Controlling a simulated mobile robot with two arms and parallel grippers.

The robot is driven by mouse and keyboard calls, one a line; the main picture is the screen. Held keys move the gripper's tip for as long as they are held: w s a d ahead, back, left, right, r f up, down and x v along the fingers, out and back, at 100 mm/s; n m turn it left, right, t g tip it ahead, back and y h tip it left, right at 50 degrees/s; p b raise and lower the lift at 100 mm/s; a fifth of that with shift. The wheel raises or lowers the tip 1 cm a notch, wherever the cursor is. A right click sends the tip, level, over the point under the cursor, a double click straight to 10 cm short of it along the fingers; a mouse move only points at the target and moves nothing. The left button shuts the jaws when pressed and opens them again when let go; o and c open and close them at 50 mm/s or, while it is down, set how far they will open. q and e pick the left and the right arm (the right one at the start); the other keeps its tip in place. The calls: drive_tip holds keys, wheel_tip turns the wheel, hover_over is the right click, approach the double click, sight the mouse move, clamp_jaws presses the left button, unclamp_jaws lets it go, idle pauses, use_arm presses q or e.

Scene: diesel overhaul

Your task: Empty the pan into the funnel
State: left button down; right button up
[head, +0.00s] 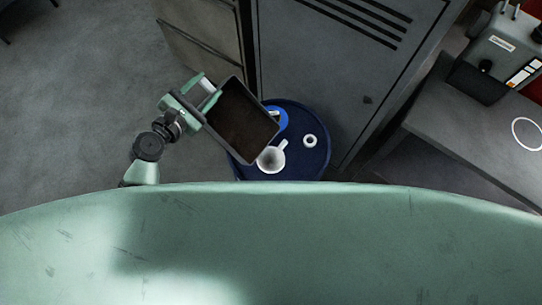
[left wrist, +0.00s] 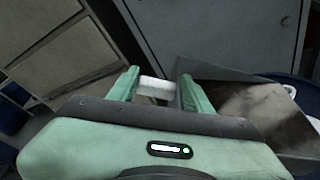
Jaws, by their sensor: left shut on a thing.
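The pan (head: 243,120) is a dark rectangular tray with a dark brown inside, held tilted in the picture above the left part of a blue drum top. It also shows at the right in the left wrist view (left wrist: 245,112). My left gripper (head: 208,92) is shut on the pan's pale grip piece (left wrist: 156,88) at its left side. A round blue piece (head: 282,119), perhaps the funnel, is partly hidden behind the pan's right edge. I cannot tell how much the pan holds. My right gripper is not in view.
A white cup-like vessel (head: 271,159) and a small white ring (head: 310,141) stand on the dark blue drum top (head: 312,164). A grey cabinet (head: 335,75) stands just behind. A grey bench (head: 470,140) with a machine (head: 505,50) is at right. Floor at left is clear.

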use_arm(q)
drive_tip(key=shift+d+r, duration=0.1)
drive_tip(key=shift+r, duration=0.2)
drive_tip(key=shift+s+d+r+m+p, duration=0.35)
drive_tip(key=shift+d+r+p, duration=0.1)
drive_tip(key=shift+r, duration=0.1)
drive_tip(key=shift+s+d+r+t, duration=0.2)
drive_tip(key=shift+r+t, duration=0.05)
drive_tip(key=shift+t, duration=0.05)
idle(0.3)
drive_tip(key=shift+s+d+r+m+p, duration=0.55)
drive_tip(key=shift+d+r+p, duration=0.15)
drive_tip(key=shift+d+r, duration=0.1)
drive_tip(key=shift+r, duration=0.1)
